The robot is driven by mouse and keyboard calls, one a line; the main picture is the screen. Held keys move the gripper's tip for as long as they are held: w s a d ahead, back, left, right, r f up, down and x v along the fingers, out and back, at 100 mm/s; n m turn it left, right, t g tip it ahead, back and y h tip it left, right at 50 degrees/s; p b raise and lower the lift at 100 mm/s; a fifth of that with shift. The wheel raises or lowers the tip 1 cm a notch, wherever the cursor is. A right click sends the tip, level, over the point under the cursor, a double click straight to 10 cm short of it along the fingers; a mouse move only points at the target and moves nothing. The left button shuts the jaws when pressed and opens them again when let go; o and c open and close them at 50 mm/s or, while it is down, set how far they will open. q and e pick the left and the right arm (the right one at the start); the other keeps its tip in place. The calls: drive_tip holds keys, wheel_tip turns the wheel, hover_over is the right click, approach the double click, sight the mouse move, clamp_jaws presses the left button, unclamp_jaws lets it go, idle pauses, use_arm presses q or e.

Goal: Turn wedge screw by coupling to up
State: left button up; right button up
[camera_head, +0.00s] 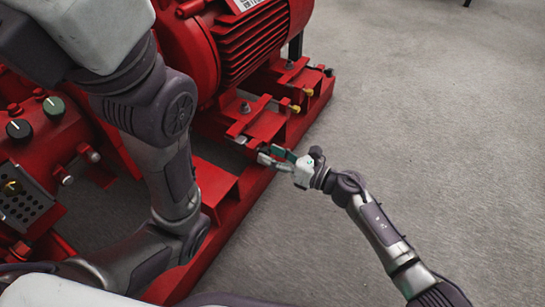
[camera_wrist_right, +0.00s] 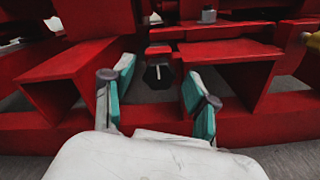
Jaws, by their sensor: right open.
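A dark hexagonal screw head (camera_wrist_right: 158,76) with a light line on its face sits under a red block in the wrist view. It appears to be the wedge screw, at the near side of the red motor mount. My right gripper (camera_head: 271,156) is open beside the red base frame. Its two teal-padded fingers (camera_wrist_right: 158,98) stand on either side of the screw head in the wrist view, apart from it, with nothing between the pads. In the head view the screw is hard to make out near the fingertips. My left arm crosses the left side; its gripper is out of view.
The red ribbed motor (camera_head: 250,45) stands on the red base frame (camera_head: 238,208). Yellow-tipped screws (camera_head: 295,108) stick out farther along the mount. Grey floor (camera_head: 430,110) at right is clear.

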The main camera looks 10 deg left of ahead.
clamp_jaws()
